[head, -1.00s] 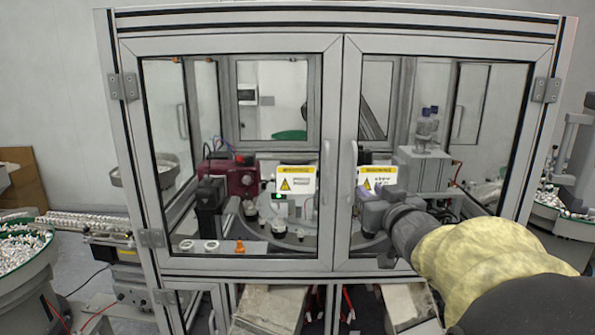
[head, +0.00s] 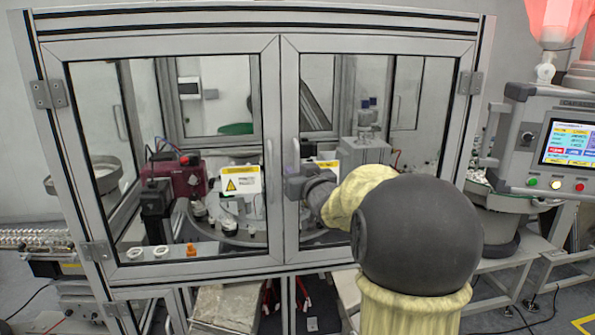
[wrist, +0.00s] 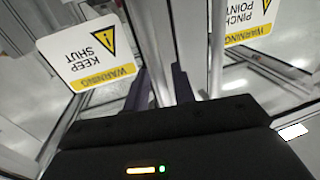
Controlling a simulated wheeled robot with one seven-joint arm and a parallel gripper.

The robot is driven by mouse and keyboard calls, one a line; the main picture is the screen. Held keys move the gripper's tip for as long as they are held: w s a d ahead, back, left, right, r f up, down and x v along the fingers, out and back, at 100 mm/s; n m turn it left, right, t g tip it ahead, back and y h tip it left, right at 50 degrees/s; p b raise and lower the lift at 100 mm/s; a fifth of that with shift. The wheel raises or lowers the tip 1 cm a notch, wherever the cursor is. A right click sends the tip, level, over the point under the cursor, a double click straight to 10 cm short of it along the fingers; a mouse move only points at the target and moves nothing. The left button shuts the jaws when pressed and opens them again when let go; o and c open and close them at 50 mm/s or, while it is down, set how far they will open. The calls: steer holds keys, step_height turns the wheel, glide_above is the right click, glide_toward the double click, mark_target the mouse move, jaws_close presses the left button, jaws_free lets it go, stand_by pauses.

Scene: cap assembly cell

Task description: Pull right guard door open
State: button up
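The right guard door (head: 380,49) is a grey-framed clear panel on the right half of the cabinet front, hinged on its right side. It looks flush with the left guard door (head: 160,52); I see no clear gap between them. My gripper (head: 290,187) is at the right door's left upright, where its handle sits; my wrist hides most of the handle. In the wrist view my gripper's two dark fingers (wrist: 162,88) stand apart with a pale upright bar (wrist: 153,45) running between them. Whether they press on it is unclear.
The left door's handle (head: 270,172) is just left of my gripper. A "keep shut" warning sign (wrist: 88,50) is close by. A control panel (head: 555,143) and a bowl feeder (head: 510,195) stand right of the cabinet. Floor shows at the lower right.

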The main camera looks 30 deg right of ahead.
jaws_close()
steer(key=shift+s, duration=0.1)
